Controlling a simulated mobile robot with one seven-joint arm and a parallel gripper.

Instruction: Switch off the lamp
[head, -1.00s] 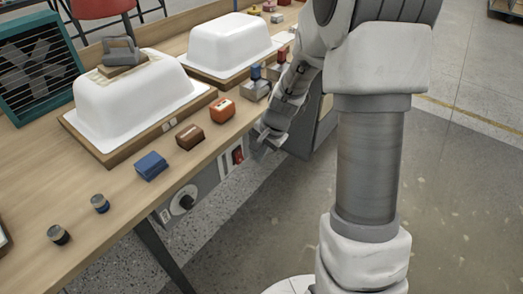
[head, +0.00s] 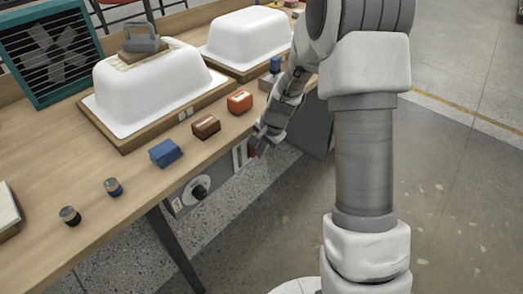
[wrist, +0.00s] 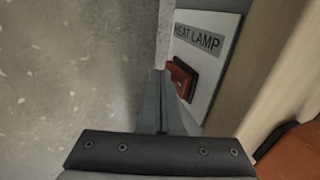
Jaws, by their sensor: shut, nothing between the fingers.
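In the head view the red switch (head: 251,151) is on the bench's front face, partly behind my gripper. My gripper (head: 259,146) is shut and empty, pointing down beside the bench edge. In the wrist view its fingertips (wrist: 161,72) are right beside the switch, at its left edge. I cannot tell whether they touch it. No lamp can be made out.
A black dial (head: 199,191) is on the same front face, further left. Floor in front is free.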

